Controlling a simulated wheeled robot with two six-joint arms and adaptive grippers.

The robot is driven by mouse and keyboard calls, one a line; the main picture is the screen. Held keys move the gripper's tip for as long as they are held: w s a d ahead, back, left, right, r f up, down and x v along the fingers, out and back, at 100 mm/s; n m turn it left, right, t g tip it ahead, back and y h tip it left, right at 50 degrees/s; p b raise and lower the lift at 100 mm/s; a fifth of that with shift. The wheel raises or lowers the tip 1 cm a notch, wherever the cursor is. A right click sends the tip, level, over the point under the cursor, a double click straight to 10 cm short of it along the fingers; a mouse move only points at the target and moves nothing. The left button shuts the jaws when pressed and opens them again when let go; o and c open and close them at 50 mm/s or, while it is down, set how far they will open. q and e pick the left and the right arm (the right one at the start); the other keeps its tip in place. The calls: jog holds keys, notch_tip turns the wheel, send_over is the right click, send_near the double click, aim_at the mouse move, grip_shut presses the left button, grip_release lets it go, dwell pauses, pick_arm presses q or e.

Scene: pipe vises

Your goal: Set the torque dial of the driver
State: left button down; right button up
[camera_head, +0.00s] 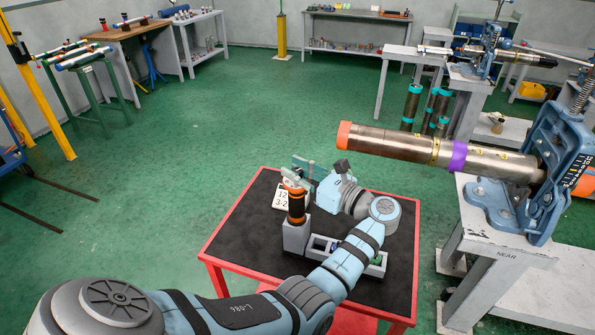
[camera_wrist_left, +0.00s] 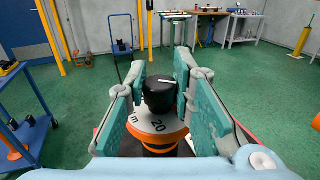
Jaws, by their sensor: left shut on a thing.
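The driver (camera_head: 296,204), black with orange bands, stands upright in a grey holder (camera_head: 296,236) on the black-topped red table. Its torque dial is a black knob (camera_wrist_left: 159,94) with a white pointer line, above a pale scale ring (camera_wrist_left: 155,125) on which "20" and an "m" can be read. My left gripper (camera_head: 302,172) is at the top of the driver. In the left wrist view its teal fingers (camera_wrist_left: 160,85) stand on both sides of the knob, shut on it. The exact contact is hard to see. My right gripper is out of view.
A card (camera_head: 283,196) reading "12" and "3-2" is behind the driver. A low tray (camera_head: 322,256) with small items is partly hidden by my left arm. A blue vise (camera_head: 540,165) holds a long pipe (camera_head: 400,146) with an orange end to the right of the table.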

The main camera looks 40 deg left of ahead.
pick_arm(q)
jog(key=shift+f, duration=0.1)
dwell(0.4)
jog(key=c, duration=1.4)
grip_release()
jog(key=shift+a, duration=0.1)
jog(key=shift+o, duration=0.2)
jog(key=d, duration=0.7)
jog(key=shift+d, duration=0.35)
